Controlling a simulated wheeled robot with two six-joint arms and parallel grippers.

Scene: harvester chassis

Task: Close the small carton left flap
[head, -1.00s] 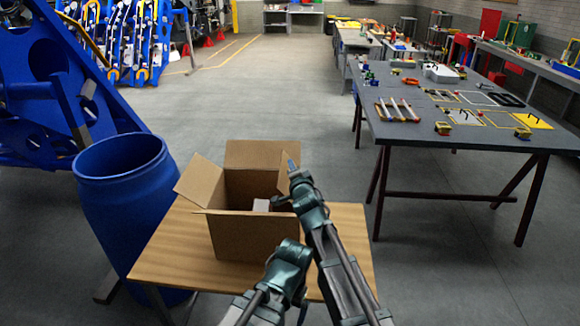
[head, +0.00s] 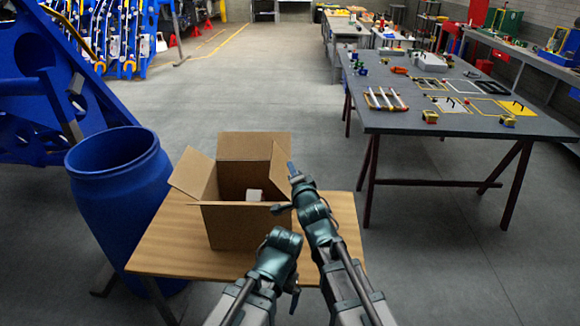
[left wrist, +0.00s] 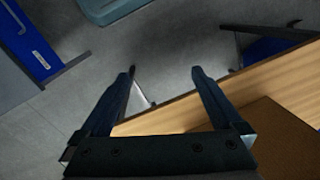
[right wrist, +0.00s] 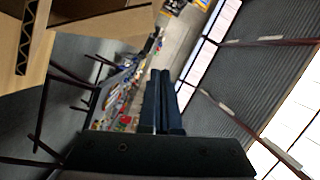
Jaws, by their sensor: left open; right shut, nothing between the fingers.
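The small brown carton (head: 232,229) stands open on a wooden table. Its left flap (head: 192,175) stands up and leans outward to the left. Its back flap (head: 254,146) and right flap (head: 279,174) also stand up. A small white item (head: 254,195) shows inside. My right gripper (head: 291,167) points up just right of the right flap, shut and empty; contact cannot be told. It also shows shut in the right wrist view (right wrist: 160,75). My left gripper, open and empty in the left wrist view (left wrist: 163,75), is over the table's edge, away from the left flap.
The wooden table (head: 170,248) has bare room left of the carton. A blue barrel (head: 122,205) stands close to the table's left side. A dark workbench (head: 440,118) with tools and frames stands to the right. Open floor lies behind the carton.

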